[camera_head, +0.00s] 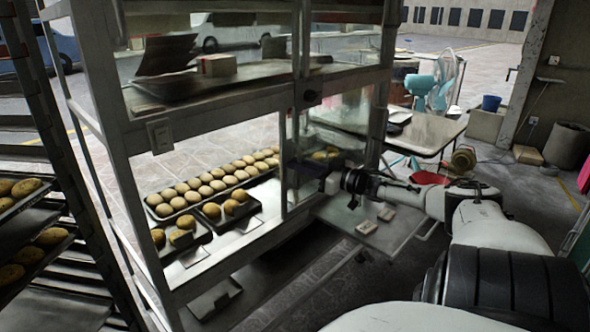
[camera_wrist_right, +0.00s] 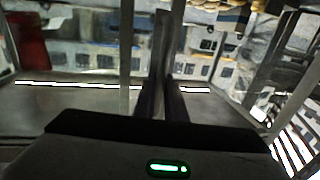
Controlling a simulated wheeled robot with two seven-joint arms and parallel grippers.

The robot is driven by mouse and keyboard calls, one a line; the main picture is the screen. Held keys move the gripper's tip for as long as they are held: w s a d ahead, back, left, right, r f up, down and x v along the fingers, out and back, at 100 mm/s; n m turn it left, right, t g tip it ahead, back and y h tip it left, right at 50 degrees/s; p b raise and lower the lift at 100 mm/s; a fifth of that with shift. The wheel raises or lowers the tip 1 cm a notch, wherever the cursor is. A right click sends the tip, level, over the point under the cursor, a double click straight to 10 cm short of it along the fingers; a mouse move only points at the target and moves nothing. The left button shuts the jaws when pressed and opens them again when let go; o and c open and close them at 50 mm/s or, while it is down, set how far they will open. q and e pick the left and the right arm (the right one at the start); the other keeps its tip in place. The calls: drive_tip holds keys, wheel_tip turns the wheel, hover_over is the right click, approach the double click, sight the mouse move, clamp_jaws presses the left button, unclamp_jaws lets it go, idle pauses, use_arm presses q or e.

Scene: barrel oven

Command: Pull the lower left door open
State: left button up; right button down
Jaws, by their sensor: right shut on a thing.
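The glass-fronted metal cabinet has a lower left door (camera_head: 283,140), a glass pane with a thin upright metal edge. I cannot tell whether it is closed or slightly ajar. My right gripper (camera_head: 302,180) reaches in from the right and is at this upright edge, near the middle of the cabinet front. In the right wrist view, the two dark fingers (camera_wrist_right: 163,98) are shut on a narrow upright grey piece (camera_wrist_right: 162,45), which appears to be the door's edge or handle. The exact contact is hard to see. My left gripper is not in view.
Behind the glass, a tray of round buns (camera_head: 215,183) and smaller trays sit on the lower shelf. A bun rack (camera_head: 55,215) stands at the left. A grey table (camera_head: 425,132) with a turquoise fan (camera_head: 432,92) is behind at right.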

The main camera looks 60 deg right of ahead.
drive_tip(key=shift+d, duration=0.1)
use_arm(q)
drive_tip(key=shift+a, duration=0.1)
use_arm(e)
drive_tip(key=c, duration=1.8)
unclamp_jaws()
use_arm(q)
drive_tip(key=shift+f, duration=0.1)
use_arm(e)
drive_tip(key=shift+s, duration=0.1)
